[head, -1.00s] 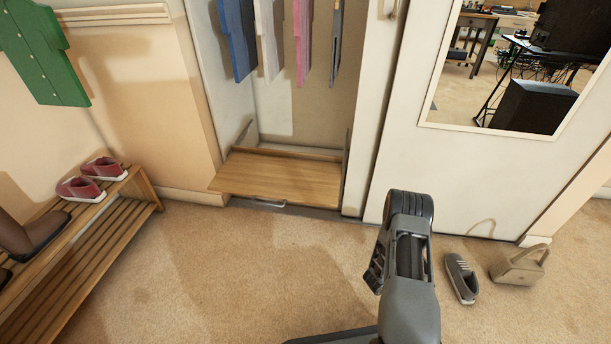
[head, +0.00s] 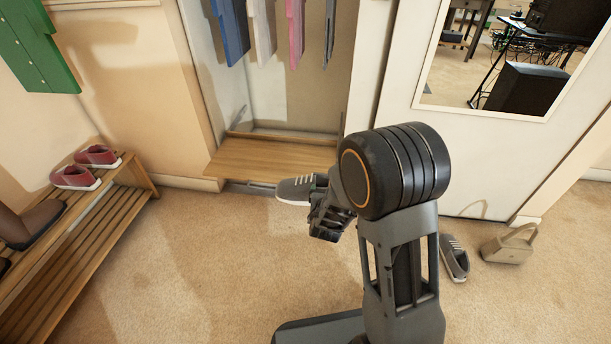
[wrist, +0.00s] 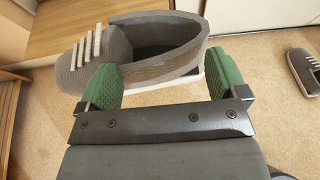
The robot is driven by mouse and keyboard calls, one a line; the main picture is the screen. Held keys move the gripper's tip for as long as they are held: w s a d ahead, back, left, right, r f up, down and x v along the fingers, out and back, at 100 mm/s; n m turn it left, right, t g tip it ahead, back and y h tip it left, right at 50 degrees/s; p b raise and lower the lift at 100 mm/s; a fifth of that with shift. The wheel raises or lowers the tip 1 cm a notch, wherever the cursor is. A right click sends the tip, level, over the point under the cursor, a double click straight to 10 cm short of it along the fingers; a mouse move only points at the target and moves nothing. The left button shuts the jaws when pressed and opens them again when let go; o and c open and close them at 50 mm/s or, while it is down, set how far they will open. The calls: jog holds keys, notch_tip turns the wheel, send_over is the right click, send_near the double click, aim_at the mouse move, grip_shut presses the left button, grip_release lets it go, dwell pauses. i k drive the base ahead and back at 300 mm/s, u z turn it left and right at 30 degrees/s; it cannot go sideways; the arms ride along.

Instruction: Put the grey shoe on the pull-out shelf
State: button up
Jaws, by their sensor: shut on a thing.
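A grey shoe (head: 297,188) with pale laces and a white sole is held in front of the wardrobe. In the head view my arm partly hides the gripper (head: 325,215). The wooden pull-out shelf (head: 265,157) extends from the wardrobe just behind the shoe and is bare where visible. Its edge also shows in the wrist view (wrist: 85,22). A second grey shoe (head: 454,258) lies on the carpet at the right.
A slatted bench (head: 95,215) with red shoes (head: 75,177) and a brown boot (head: 35,225) stands at the left. Clothes (head: 264,30) hang above the shelf. A beige bag (head: 510,245) sits on the floor at right. The carpet between bench and arm is clear.

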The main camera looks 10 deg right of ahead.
aim_at(242, 155)
jog(key=z, duration=0.05)
jog(key=k, duration=0.45)
jog(key=u, duration=0.9)
jog(key=i, duration=0.85)
jog(key=u, duration=0.55)
